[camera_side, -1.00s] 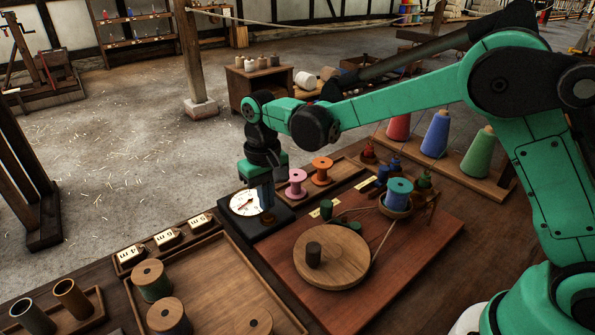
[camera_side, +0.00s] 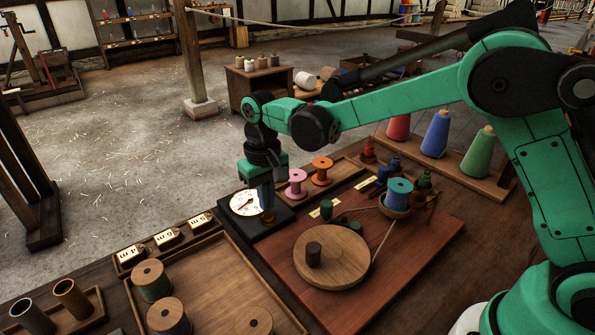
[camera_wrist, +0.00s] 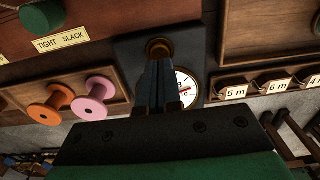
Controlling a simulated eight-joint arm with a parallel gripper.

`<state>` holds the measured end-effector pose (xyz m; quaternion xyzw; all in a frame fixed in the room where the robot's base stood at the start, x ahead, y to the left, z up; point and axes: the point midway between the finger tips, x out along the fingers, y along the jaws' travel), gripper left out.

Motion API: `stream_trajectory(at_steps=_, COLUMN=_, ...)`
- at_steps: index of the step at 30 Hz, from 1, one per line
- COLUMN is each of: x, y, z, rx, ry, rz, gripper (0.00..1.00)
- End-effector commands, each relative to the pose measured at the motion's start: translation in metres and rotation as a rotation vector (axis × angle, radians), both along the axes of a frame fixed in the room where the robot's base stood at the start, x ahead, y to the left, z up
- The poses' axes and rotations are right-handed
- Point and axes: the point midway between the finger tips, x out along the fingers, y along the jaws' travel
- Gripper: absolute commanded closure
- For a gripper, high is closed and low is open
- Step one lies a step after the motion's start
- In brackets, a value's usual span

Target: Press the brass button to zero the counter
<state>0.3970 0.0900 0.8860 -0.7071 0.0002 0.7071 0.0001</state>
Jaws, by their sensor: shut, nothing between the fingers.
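The dial also shows in the wrist view (camera_wrist: 188,90), partly covered by my fingers. The brass button (camera_side: 267,216) is on the block beside the dial. In the wrist view the button (camera_wrist: 159,45) shows just beyond my fingertips. My gripper (camera_wrist: 159,64) is shut and empty, pointing down over the button. In the side view my gripper (camera_side: 266,205) is right at the button; I cannot tell whether it touches.
Pink (camera_side: 295,183) and orange (camera_side: 321,171) spools stand close behind the counter. A round wooden wheel (camera_side: 335,262) lies on the red-brown board to the right. A tray with several spools (camera_side: 215,262) is in front. Number tags (camera_side: 167,238) stand at the left.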

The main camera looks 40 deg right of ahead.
Motion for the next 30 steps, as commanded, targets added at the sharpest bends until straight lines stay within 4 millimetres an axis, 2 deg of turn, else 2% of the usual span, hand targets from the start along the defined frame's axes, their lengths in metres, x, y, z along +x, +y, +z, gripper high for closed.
stream_trajectory(at_steps=30, x=0.000, y=0.000, z=-0.018, rx=0.000, ry=0.000, rz=0.000, gripper=1.00)
